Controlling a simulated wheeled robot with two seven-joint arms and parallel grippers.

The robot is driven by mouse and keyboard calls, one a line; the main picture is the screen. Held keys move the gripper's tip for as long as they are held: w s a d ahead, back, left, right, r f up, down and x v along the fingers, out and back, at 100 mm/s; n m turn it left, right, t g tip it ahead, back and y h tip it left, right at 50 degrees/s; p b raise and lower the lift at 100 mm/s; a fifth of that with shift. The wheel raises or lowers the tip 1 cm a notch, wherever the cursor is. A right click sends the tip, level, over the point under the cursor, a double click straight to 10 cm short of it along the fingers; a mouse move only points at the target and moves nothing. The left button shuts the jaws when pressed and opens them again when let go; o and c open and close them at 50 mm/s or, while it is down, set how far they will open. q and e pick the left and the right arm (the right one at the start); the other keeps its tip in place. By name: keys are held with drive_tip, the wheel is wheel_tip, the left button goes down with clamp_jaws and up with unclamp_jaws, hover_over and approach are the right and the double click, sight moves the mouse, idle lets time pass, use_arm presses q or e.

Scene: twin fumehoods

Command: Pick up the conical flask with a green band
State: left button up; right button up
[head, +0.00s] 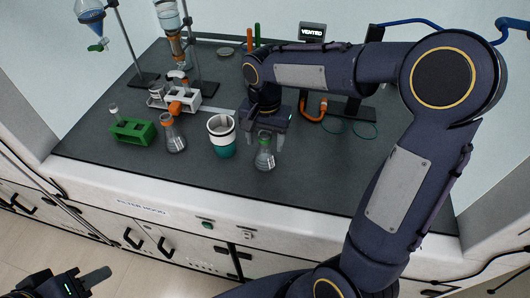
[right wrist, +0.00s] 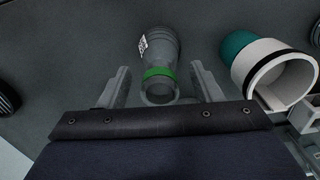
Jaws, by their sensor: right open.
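The conical flask with a green band (head: 264,155) stands upright on the dark hood worktop, near its front edge. In the right wrist view the flask (right wrist: 161,62) shows its green band around the neck, with its mouth towards the camera. My right gripper (head: 266,137) is directly above and around the flask's neck. Its two fingers stand apart on either side of the neck, with a gap visible on each side in the right wrist view (right wrist: 160,88). My left gripper (head: 92,281) is low at the left, away from the worktop, and only partly in view.
A white and teal cup (head: 222,136) stands just left of the flask. Another conical flask with an orange band (head: 173,134) is further left, near a green rack (head: 132,131) and a white rack (head: 182,101). Stands with glassware are at the back left. The worktop right of the flask is clear.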

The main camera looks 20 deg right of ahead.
drive_tip(key=shift+f, duration=0.2)
clamp_jaws()
idle(0.3)
drive_tip(key=shift+r, duration=0.1)
